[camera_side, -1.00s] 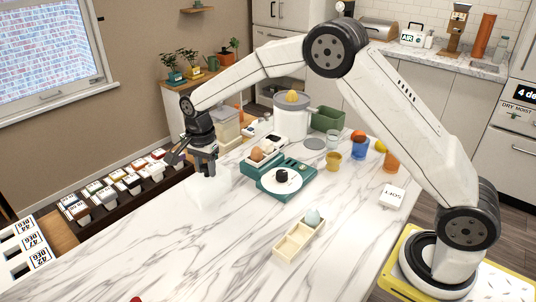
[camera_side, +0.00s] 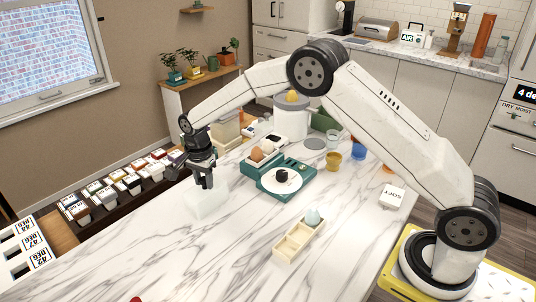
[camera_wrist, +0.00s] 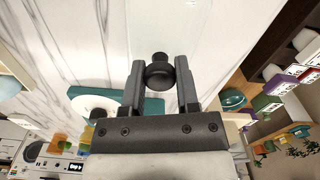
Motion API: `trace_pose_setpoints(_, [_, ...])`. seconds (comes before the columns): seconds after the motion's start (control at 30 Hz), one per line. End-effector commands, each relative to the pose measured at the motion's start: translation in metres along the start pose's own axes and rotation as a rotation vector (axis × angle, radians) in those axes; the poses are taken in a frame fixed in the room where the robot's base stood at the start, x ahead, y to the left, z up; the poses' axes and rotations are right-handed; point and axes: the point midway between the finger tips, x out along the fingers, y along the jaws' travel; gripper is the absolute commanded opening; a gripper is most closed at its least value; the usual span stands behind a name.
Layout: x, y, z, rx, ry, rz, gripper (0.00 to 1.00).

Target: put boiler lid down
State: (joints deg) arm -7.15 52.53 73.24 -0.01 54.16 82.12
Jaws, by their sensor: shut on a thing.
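My gripper (camera_side: 204,182) is shut on the dark knob (camera_wrist: 160,72) of the boiler lid. The lid (camera_side: 207,203) is a pale, see-through cover under the fingers, at the left part of the marble table. It looks upright and at or just above the tabletop; I cannot tell if it touches. In the wrist view my gripper (camera_wrist: 160,80) has one finger on each side of the knob, and the clear lid (camera_wrist: 165,18) is faint. The teal boiler (camera_side: 288,197) stands to the right of the lid, with a white disc (camera_side: 282,177) and its black knob on top.
A white block (camera_side: 391,198) is at right.

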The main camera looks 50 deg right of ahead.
Motion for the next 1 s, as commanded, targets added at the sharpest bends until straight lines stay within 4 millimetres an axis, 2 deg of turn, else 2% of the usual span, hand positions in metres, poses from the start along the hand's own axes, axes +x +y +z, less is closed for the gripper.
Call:
trace_pose_setpoints(0.37, [0.003, -0.0002, 0.0, 0.0, 0.0, -0.001, 0.0])
trace_pose_setpoints(0.4, [0.0027, -0.0001, 0.0, 0.0, 0.0, -0.001, 0.52])
trace_pose_setpoints(0.47, [0.0027, -0.0001, 0.0, 0.0, 0.0, -0.001, 0.71])
trace_pose_setpoints(0.5, [0.0026, -0.0001, 0.0, 0.0, 0.0, -0.001, 0.74])
trace_pose_setpoints(0.83, [0.0018, -0.0001, 0.0, 0.0, 0.0, -0.001, 0.74])
trace_pose_setpoints(1.0, [-0.0052, -0.0002, 0.0, 0.0, 0.0, -0.001, 0.74])
